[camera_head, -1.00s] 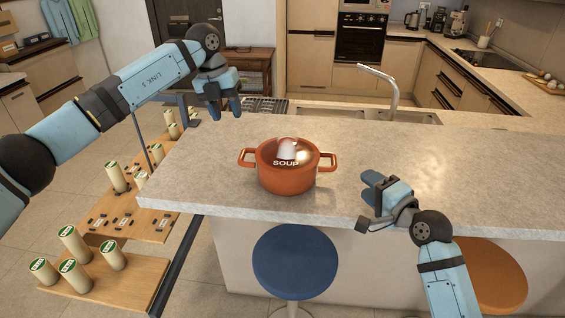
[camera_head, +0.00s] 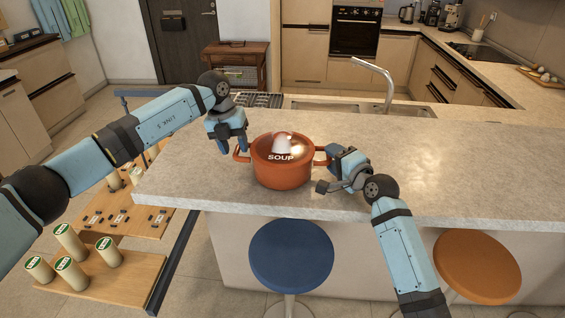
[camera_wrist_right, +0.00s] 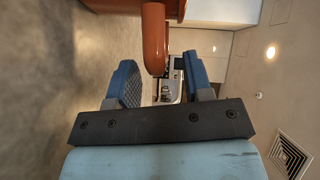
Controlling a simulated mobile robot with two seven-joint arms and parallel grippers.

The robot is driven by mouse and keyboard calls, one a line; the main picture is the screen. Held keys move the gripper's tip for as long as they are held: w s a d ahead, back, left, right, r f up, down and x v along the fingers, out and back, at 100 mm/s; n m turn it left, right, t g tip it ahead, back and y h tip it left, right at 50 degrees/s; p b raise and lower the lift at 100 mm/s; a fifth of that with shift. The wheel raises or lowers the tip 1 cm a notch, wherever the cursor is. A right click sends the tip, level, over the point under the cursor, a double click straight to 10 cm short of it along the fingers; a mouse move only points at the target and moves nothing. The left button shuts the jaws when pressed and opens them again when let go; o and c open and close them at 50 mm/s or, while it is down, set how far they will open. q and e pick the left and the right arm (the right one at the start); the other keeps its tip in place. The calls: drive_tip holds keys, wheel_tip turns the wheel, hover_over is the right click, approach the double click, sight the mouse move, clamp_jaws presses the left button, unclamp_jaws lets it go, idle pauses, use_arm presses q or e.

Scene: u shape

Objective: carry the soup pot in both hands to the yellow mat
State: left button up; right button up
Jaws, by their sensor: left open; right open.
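The orange soup pot (camera_head: 281,172), with a lid and the word SOUP on it, stands upright on the stone counter. My left gripper (camera_head: 233,148) is open at the pot's left handle (camera_head: 241,157). My right gripper (camera_head: 332,160) is open at the right handle. In the right wrist view the handle (camera_wrist_right: 154,45) hangs in front of and between the open fingertips of my right gripper (camera_wrist_right: 162,75). I cannot tell how far the left fingers reach around their handle. No yellow mat is in view.
The counter (camera_head: 440,170) is clear to the right of the pot. A sink with a tap (camera_head: 385,80) lies behind. A blue stool (camera_head: 291,255) and an orange stool (camera_head: 476,265) stand in front. Labelled cylinders stand on wooden boards (camera_head: 105,275) at the left.

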use_arm(q)
drive_tip(key=shift+d+f, duration=0.25)
drive_tip(key=shift+f, duration=0.9)
use_arm(e)
drive_tip(key=shift+x, duration=1.2)
use_arm(q)
drive_tip(key=shift+c, duration=0.4)
use_arm(e)
drive_tip(key=shift+c, duration=0.4)
use_arm(q)
drive_tip(key=c, duration=0.7)
use_arm(e)
drive_tip(key=c, duration=0.7)
use_arm(q)
clamp_jaws()
use_arm(e)
clamp_jaws()
drive_tip(key=shift+f, duration=0.15)
use_arm(q)
drive_tip(key=shift+w+r, duration=0.1)
drive_tip(key=shift+r, duration=0.15)
use_arm(e)
drive_tip(key=shift+r, duration=0.25)
